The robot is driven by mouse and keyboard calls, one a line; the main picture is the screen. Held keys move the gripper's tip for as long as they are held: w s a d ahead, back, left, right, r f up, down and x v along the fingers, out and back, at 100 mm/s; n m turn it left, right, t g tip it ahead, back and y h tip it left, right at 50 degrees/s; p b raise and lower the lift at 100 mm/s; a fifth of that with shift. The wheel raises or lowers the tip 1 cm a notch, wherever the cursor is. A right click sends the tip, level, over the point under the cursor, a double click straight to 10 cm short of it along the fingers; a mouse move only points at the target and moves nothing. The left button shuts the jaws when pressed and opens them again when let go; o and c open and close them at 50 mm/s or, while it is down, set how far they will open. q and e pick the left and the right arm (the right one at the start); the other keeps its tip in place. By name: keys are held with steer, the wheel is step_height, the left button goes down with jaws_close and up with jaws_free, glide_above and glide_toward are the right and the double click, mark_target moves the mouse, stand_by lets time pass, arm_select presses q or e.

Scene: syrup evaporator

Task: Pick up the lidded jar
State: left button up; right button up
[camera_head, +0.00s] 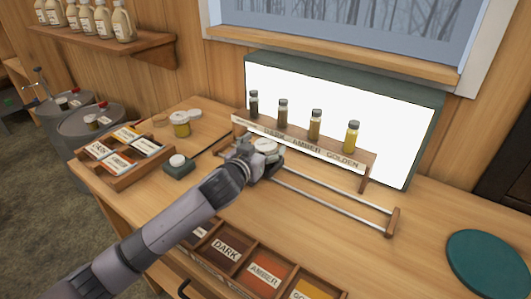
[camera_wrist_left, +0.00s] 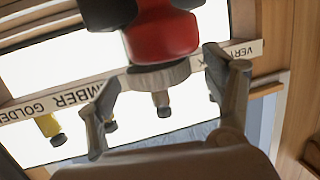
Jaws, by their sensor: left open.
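My left gripper (camera_head: 258,157) reaches in over the table, in front of the vial rack. In the left wrist view its two fingers (camera_wrist_left: 157,98) are spread apart. A lidded jar with a pale round lid (camera_wrist_left: 160,76) and a red body (camera_wrist_left: 163,32) shows upside down in the left wrist view, between and beyond the fingers. In the head view a pale lid (camera_head: 265,146) shows at the gripper; the body below it is hidden by my gripper. I cannot tell whether the fingers touch it. My right gripper is not in view.
The rack (camera_head: 300,148) holds several vials before a bright panel (camera_head: 400,130). Metal rails (camera_head: 330,199) run in front. Labelled bins (camera_head: 228,266) line the front. A green disc (camera_head: 487,265) lies right.

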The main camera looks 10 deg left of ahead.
arm_select(q)
steer(key=shift+x, duration=0.8)
steer(key=c, duration=1.4)
steer(key=shift+c, duration=0.2)
steer(key=shift+r, duration=0.15)
